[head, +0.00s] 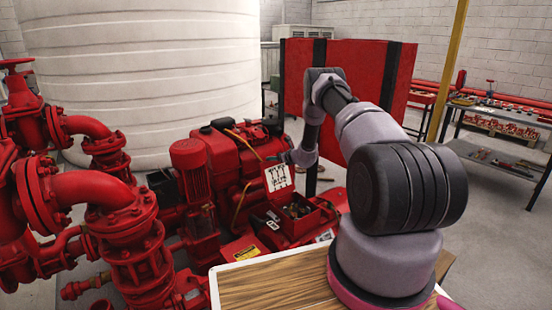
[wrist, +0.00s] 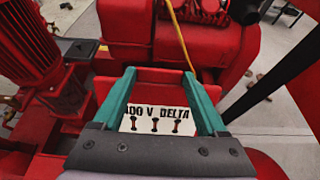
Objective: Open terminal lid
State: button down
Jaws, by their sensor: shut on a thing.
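The terminal lid (head: 278,178) stands raised at the back of the red terminal box (head: 318,220) in the head view. Its inner face carries a white diagram sheet. The box is open at the top, with small terminals showing inside. In the wrist view the red lid (wrist: 160,75) lies between my teal fingers, with a white label reading "00 V DELTA" below. My gripper (wrist: 158,88) is shut on the lid, a finger at each side. In the head view my gripper (head: 290,158) is at the lid's upper edge, small and partly hidden. The box interior is hidden in the wrist view.
Red pumps and pipes (head: 120,220) crowd the left. The red engine (head: 235,160) with a yellow hose stands directly behind the lid. A red cabinet (head: 345,80) is behind my arm. A wooden-topped surface (head: 265,285) is in front.

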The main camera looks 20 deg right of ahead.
jog(key=s+d+t+y, duration=0.1)
jog(key=s+d+t, duration=0.1)
jog(key=s, duration=0.5)
jog(key=shift+s+d+r+t, duration=0.2)
jog(key=shift+d+t, duration=0.1)
grip_release()
jog(key=shift+a+f, duration=0.1)
jog(key=v, duration=1)
jog(key=shift+s+d+r, duration=0.25)
jog(key=shift+s+r, duration=0.05)
